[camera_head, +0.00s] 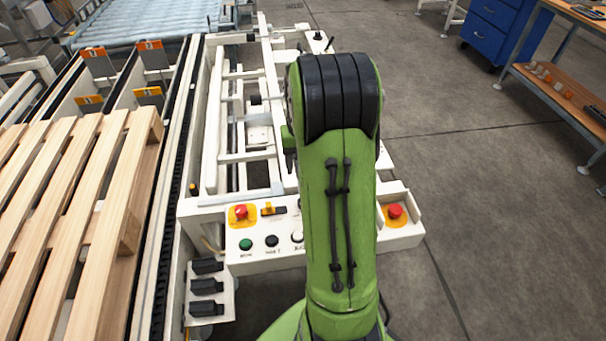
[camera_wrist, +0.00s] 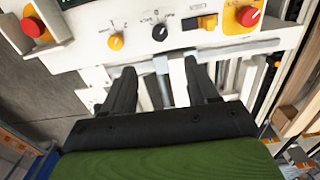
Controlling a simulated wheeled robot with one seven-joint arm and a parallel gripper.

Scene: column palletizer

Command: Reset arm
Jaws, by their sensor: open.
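My green arm (camera_head: 340,200) rises in front of the control panel in the head view, and my gripper is hidden behind it there. In the wrist view my gripper (camera_wrist: 160,82) has its two black fingers spread apart with nothing between them. The fingers point toward the lower edge of the white control panel (camera_wrist: 185,50). The gap between fingertips and panel is hard to judge. The panel carries a red stop button (camera_wrist: 249,16), a yellow knob (camera_wrist: 116,42) and a black selector (camera_wrist: 159,32).
A wooden pallet (camera_head: 60,190) lies on the conveyor at the left. White machine frame rails (camera_head: 232,110) stand behind the panel. A second red button (camera_head: 395,211) sits right of my arm. The floor (camera_head: 490,210) at right is clear, up to a blue cabinet (camera_head: 497,30) and a workbench (camera_head: 560,95).

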